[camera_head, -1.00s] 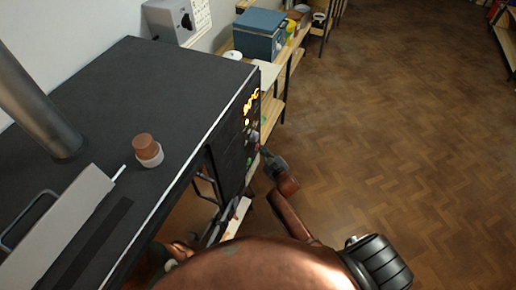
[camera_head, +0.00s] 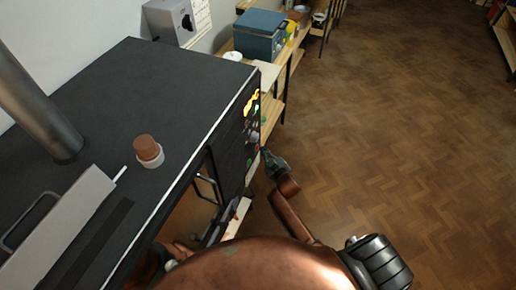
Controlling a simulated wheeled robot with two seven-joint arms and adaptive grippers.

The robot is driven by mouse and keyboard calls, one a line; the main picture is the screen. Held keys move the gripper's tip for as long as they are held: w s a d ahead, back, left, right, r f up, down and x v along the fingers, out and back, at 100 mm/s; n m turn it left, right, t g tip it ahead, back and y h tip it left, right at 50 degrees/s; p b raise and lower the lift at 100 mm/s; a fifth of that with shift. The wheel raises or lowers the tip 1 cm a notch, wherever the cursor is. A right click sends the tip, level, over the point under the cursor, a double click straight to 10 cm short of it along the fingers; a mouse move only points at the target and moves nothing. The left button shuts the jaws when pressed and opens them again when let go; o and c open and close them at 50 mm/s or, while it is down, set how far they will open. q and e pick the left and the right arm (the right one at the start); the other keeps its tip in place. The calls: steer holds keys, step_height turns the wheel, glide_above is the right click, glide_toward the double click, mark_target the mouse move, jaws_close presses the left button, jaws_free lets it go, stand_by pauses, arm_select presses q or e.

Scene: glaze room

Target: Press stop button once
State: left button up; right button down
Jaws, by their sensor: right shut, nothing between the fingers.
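The dark kiln-like cabinet (camera_head: 160,95) stands at the left. Its control panel (camera_head: 251,132) is on the side facing right and is seen very edge-on. It has a glowing yellow display (camera_head: 252,104) with small coloured controls below. I cannot make out for sure which control is the stop button. My right gripper (camera_head: 268,156) is shut and empty, its tips close to the lower part of the panel. A small gap seems to lie between them, but touching is hard to judge. My left gripper is mostly hidden low beside the cabinet, and its fingers are unclear.
A brown and white cup-like piece (camera_head: 148,151) stands on the cabinet top, near a metal pipe (camera_head: 37,110). A shelf with a blue box (camera_head: 260,35) stands behind. The wooden floor (camera_head: 400,130) at the right is clear.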

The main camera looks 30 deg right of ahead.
steer(key=shift+s+d, duration=0.25)
steer(key=s+d+p, duration=0.2)
steer(key=s+d, duration=0.1)
steer(key=shift+s+d, duration=0.15)
steer(key=shift+s, duration=0.25)
stand_by(1.0)
